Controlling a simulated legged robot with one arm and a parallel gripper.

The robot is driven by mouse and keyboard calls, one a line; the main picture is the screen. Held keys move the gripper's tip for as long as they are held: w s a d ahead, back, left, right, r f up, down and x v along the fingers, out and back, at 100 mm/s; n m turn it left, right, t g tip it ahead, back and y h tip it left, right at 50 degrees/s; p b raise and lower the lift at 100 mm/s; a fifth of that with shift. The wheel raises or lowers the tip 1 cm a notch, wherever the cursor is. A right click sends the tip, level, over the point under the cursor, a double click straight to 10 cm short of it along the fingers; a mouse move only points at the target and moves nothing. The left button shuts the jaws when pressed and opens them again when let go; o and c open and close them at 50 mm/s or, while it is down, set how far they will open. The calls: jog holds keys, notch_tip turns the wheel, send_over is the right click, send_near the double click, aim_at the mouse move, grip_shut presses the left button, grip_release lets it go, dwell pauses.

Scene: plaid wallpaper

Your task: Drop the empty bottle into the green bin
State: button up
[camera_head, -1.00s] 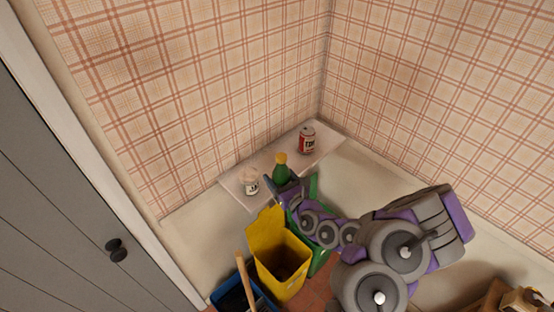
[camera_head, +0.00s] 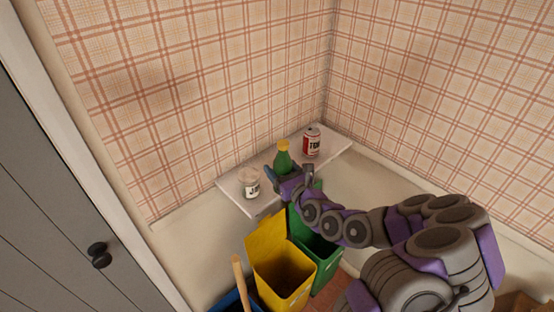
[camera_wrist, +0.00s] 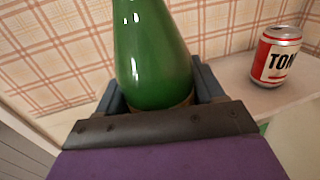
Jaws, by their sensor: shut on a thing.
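The green bottle (camera_head: 283,160) with a yellow cap stands upright at the shelf between a jar and a can. In the wrist view the bottle (camera_wrist: 152,55) sits between the two fingers of my gripper (camera_wrist: 155,95), which is shut on its lower part. In the head view my gripper (camera_head: 288,182) is at the bottle's base, partly hiding it. Whether the bottle touches the shelf I cannot tell. The green bin (camera_head: 318,250) stands below the shelf, open at the top, partly hidden by my arm.
The white shelf (camera_head: 236,197) also holds a glass jar (camera_head: 249,184) on the left and a red and white can (camera_head: 312,142) on the right; the can also shows in the wrist view (camera_wrist: 276,56). A yellow bin (camera_head: 277,268) stands left of the green one, and a blue bin (camera_head: 232,302) further left.

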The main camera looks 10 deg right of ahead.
jog(key=w+f, duration=0.1)
jog(key=w, duration=0.2)
jog(key=w+f+b, duration=0.1)
jog(key=w+f, duration=0.1)
jog(key=w, duration=0.2)
jog(key=w+d+f+b, duration=0.1)
jog(key=w, duration=0.3)
jog(key=shift+f, duration=0.35)
jog(key=shift+r, duration=0.1)
jog(key=o, duration=1.2)
